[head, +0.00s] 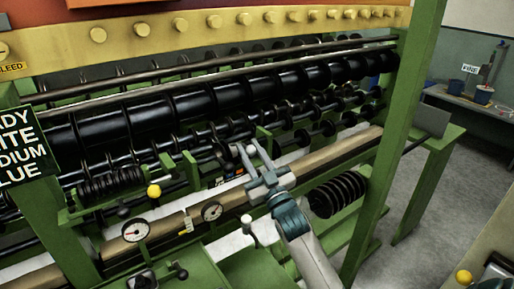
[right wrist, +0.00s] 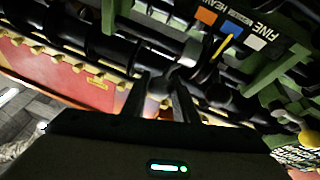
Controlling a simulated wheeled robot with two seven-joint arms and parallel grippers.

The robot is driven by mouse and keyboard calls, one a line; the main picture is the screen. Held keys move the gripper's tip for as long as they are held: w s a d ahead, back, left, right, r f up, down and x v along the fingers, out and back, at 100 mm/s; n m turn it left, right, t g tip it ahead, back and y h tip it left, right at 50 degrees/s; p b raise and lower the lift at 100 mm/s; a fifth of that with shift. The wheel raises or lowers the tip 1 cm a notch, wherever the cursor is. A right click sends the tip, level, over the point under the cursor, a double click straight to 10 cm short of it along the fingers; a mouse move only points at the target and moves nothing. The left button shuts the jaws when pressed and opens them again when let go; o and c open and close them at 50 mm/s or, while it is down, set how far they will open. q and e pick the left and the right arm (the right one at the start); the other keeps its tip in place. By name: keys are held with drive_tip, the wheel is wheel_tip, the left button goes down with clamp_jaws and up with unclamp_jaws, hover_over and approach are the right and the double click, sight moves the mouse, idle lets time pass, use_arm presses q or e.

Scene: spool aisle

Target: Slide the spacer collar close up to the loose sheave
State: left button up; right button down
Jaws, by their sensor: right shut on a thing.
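My right gripper (head: 253,158) reaches in among the dark shafts at the middle of the head view. In the right wrist view its two fingers (right wrist: 163,86) are shut on a small dark rounded part (right wrist: 159,91), which looks like the spacer collar; the fingers hide much of it. Black discs and rollers sit on the shaft around it. A dark round part (right wrist: 218,95) lies just right of the fingers, apart from them; I cannot tell whether it is the loose sheave. My left gripper is not in view.
A wooden beam (head: 344,150) and green frame posts (head: 395,130) stand close to my right arm. A black coil (head: 338,194) hangs right of my arm.

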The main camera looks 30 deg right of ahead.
drive_tip(key=c, duration=1.4)
unclamp_jaws()
drive_tip(key=shift+d, duration=0.1)
drive_tip(key=shift+c, duration=0.2)
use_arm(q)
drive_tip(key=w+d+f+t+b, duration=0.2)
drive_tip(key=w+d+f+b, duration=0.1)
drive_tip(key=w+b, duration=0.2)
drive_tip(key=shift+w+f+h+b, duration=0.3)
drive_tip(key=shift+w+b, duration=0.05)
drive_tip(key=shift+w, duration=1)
use_arm(e)
drive_tip(key=v, duration=1.7)
drive_tip(key=shift+s, duration=0.25)
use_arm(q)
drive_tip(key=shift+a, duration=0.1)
use_arm(e)
drive_tip(key=shift+f, duration=0.25)
